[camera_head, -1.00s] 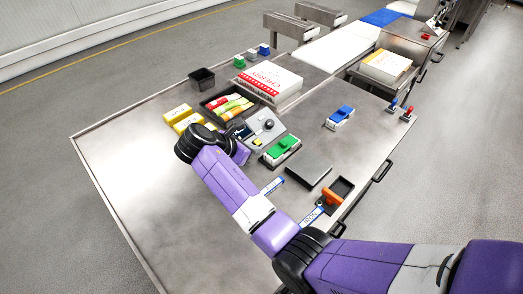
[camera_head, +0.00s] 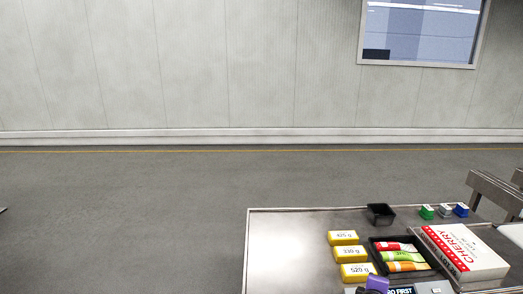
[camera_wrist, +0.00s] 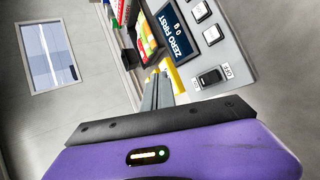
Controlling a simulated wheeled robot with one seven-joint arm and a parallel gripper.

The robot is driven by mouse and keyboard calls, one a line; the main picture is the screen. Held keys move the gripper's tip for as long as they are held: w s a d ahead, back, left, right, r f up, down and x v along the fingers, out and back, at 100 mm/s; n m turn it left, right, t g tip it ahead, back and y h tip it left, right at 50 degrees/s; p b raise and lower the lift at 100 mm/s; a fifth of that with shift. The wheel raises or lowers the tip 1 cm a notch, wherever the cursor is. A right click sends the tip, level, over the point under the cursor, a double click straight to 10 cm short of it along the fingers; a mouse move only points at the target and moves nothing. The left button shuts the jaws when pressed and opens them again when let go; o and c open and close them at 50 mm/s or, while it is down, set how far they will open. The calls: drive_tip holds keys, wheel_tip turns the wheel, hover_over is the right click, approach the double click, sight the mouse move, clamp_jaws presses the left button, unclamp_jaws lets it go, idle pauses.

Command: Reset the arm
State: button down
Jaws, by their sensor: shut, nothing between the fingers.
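My gripper (camera_wrist: 158,80) shows in the wrist view with its two grey fingers together and nothing between them. It is close beside a grey scale console (camera_wrist: 222,50), whose screen reads "ZERO FIRST" and "0 g". The fingers overlap a yellow block behind them in that view. In the head view only a small purple part of my arm shows at the bottom edge; the gripper's fingers are not visible there. The console (camera_head: 430,288) is cut off by the same edge.
Yellow weight blocks (camera_head: 344,254), a black tray (camera_head: 374,257) of coloured packs, a black bin (camera_head: 381,214) and a white CHERRY box (camera_head: 466,256) stand on the metal table (camera_head: 275,255). The table's left part is bare. Small green, grey and blue items stand behind the box.

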drive_tip(key=s+a+m+t+y+b, duration=0.1)
drive_tip(key=s+a+m+t+y, duration=0.3)
drive_tip(key=s, duration=0.5)
drive_tip(key=s+a+m+t+y, duration=0.2)
drive_tip(key=s+a+m+t, duration=0.1)
drive_tip(key=s+a, duration=0.5)
drive_tip(key=s+r+m+b, duration=0.1)
drive_tip(key=s+r+m, duration=0.1)
drive_tip(key=s, duration=1.3)
drive_tip(key=s+r+m+g+y, duration=0.1)
drive_tip(key=s+r+m, duration=0.1)
drive_tip(key=s, duration=1.3)
drive_tip(key=shift+a+r+m+b, duration=0.15)
drive_tip(key=shift+a+m+b, duration=0.2)
drive_tip(key=shift+m, duration=0.25)
